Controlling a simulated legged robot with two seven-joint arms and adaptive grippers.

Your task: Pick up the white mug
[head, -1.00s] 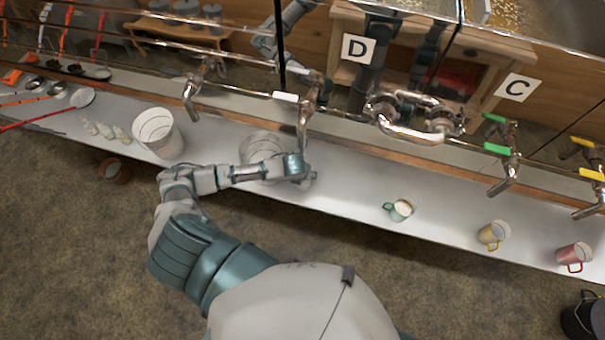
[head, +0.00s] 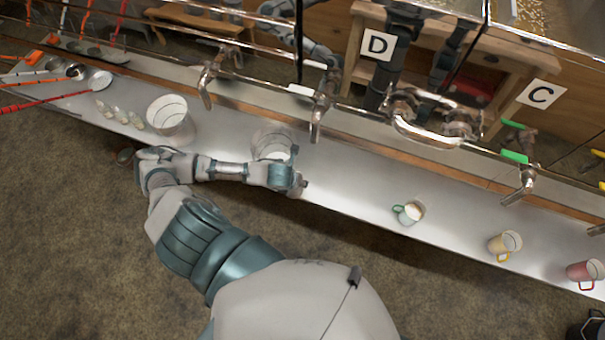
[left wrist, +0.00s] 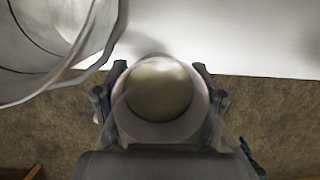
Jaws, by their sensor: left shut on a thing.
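My left gripper (left wrist: 160,95) is shut on a round, pale-rimmed vessel, the white mug (left wrist: 160,115), in the left wrist view. A finger stands on each side of it. Its round middle looks olive-brown; I cannot tell whether that is its contents. In the head view my left gripper (head: 300,186) is at the front edge of the pale counter (head: 350,190), and the mug is mostly hidden there. My right gripper is not in view.
A clear bucket (head: 271,143) stands just behind my left gripper; a white bucket (head: 168,115) is farther left. A metal tap (head: 318,115) hangs above the counter. Green (head: 409,212), yellow (head: 505,245) and red (head: 585,273) mugs stand to the right. Brown floor lies in front.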

